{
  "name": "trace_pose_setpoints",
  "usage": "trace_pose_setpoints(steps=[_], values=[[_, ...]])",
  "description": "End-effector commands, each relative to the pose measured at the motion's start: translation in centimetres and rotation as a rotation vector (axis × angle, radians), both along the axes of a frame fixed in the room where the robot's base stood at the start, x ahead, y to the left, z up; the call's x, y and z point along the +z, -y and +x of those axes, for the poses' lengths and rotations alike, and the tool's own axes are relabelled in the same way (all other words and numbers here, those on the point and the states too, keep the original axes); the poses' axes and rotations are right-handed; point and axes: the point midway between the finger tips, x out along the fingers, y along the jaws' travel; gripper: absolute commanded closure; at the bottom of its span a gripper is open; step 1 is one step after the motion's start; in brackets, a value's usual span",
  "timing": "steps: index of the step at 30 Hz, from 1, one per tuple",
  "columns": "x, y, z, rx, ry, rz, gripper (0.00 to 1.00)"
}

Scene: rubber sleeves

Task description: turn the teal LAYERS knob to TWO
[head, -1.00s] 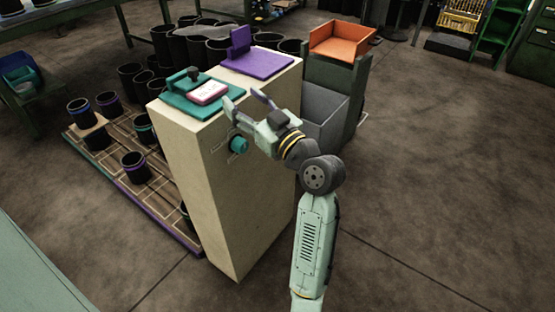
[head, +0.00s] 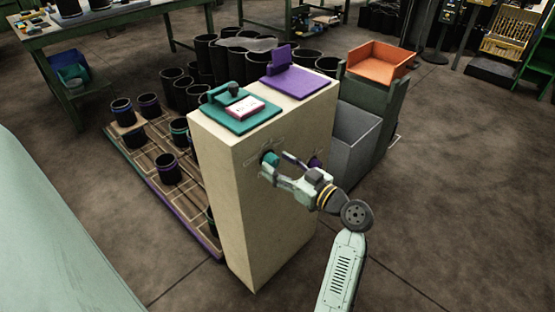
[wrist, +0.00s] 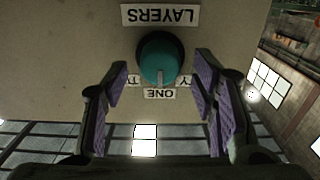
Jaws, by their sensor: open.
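The teal LAYERS knob (head: 269,158) is on the front face of the beige cabinet (head: 262,225). In the wrist view the knob (wrist: 160,58) shows upside down, with a pale pointer line towards the ONE label (wrist: 159,94). The LAYERS label (wrist: 160,15) is on the knob's other side. Two labels beside ONE are partly hidden, and I cannot read them fully. My gripper (head: 279,169) is open in front of the panel. In the wrist view its purple-padded fingers stand on either side of the knob, with gaps between.
A purple knob (head: 316,162) is on the same face, close to the right of my gripper. A teal stand (head: 240,112) and a purple stand (head: 298,82) are on the cabinet top. A grey bin (head: 357,137) stands to the right. Open floor lies in front.

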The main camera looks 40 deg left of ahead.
Motion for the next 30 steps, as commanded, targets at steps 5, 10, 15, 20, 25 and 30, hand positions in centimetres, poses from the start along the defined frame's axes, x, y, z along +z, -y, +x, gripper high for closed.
trace_pose_setpoints(steps=[5, 10, 15, 20, 25, 30], values=[[0.01, -1.02, 0.04, 0.0, -0.001, 0.0, 0.47], [-0.05, -1.09, 0.07, 0.0, -0.001, 0.0, 0.47], [-0.04, -1.07, 0.06, 0.0, -0.001, 0.0, 0.53], [-0.04, -1.06, 0.06, 0.0, 0.0, 0.0, 0.64], [-0.03, -1.05, 0.06, 0.0, -0.001, 0.0, 0.75], [-0.03, -1.05, 0.06, 0.0, 0.0, 0.0, 0.87]])
